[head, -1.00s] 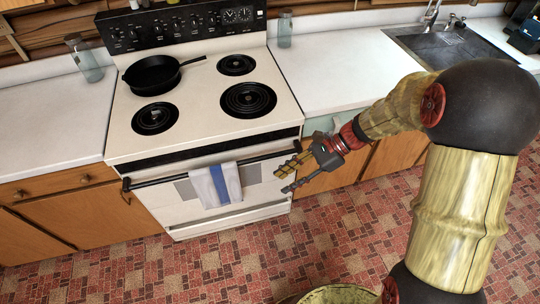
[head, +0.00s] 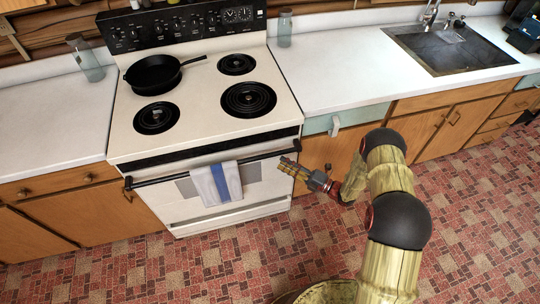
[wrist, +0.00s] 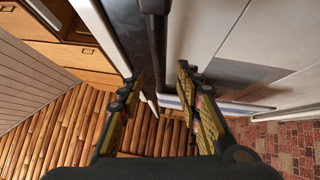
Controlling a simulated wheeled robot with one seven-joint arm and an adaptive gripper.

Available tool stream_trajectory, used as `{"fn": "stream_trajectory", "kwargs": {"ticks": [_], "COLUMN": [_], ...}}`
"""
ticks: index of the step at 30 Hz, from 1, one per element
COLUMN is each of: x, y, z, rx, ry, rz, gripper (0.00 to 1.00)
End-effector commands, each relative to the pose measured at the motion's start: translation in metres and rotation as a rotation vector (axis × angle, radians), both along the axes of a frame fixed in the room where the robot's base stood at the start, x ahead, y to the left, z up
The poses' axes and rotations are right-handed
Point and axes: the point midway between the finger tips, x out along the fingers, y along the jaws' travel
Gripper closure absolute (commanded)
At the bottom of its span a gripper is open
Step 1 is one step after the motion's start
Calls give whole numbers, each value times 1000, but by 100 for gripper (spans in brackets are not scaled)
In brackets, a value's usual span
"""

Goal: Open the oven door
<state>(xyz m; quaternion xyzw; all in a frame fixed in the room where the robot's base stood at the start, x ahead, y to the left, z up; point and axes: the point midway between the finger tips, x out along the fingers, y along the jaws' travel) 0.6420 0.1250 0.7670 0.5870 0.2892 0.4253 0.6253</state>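The white oven door (head: 261,181) is closed on the front of the stove. Its black bar handle (head: 262,157) runs across the top, with a white and blue towel (head: 217,184) hung over it. My gripper (head: 287,164) is at the right end of the handle, just in front of the door. In the wrist view my gripper (wrist: 158,82) is open, with a finger on each side of the handle (wrist: 157,35). I cannot tell whether either finger touches the bar. The door's grey window (wrist: 240,76) shows to the right there.
A black pan (head: 153,74) sits on the stove's back left burner. Counters with wooden cabinets (head: 330,158) flank the stove. The red patterned floor (head: 262,239) in front of the door is clear apart from my own base and arm.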

Motion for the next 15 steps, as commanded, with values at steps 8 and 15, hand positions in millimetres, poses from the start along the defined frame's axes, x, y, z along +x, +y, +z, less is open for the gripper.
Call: {"fn": "stream_trajectory", "kwargs": {"ticks": [8,15], "x": [17,31], "y": [33,59], "z": [4,9], "rx": [3,4], "ry": [5,4], "rz": [3,2], "gripper": [66,66]}}
